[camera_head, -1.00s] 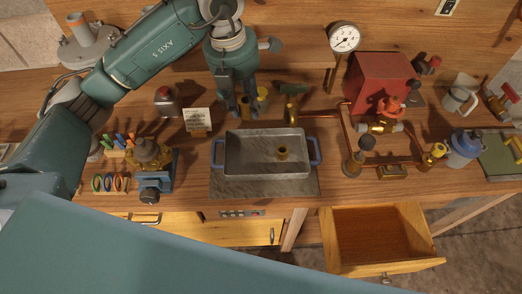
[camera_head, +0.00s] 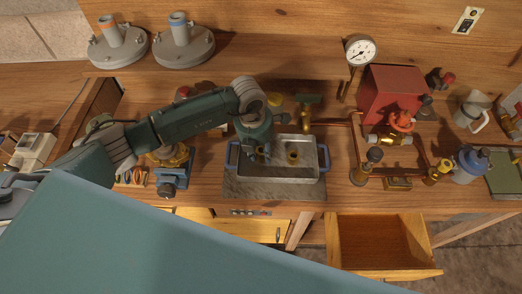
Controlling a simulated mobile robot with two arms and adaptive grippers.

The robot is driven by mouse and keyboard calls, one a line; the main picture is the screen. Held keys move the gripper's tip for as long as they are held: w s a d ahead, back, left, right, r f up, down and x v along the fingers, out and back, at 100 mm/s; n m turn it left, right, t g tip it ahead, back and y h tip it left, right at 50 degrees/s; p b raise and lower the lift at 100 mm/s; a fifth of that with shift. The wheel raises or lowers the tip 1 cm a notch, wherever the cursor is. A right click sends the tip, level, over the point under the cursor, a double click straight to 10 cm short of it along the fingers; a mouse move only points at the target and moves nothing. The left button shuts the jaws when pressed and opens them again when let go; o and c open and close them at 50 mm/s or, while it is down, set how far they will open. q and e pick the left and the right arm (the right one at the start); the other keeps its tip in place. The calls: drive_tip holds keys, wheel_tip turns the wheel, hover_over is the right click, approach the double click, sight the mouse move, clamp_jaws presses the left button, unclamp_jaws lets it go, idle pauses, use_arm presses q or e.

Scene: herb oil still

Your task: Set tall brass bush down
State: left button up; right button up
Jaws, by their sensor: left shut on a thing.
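My left gripper (camera_head: 262,154) points down over the left part of the grey metal tray (camera_head: 300,178). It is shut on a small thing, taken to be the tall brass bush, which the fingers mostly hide. I cannot tell whether that thing touches the tray floor. Another short brass bush (camera_head: 293,158) stands inside the tray, just right of the gripper and apart from it. The tray has blue handles and sits on a grey slab (camera_head: 262,191). My right gripper is not in view.
Copper pipework (camera_head: 357,140) and a red housing (camera_head: 392,90) stand right of the tray. A blue vise-like stand (camera_head: 173,180) is to its left. A pressure gauge (camera_head: 360,50) rises behind. An open, empty drawer (camera_head: 385,245) juts from the bench front. The tray's right part has free room.

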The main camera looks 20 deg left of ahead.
use_arm(q)
drive_tip(key=shift+f, duration=0.35)
drive_tip(key=shift+f, duration=0.15)
drive_tip(key=o, duration=1.2)
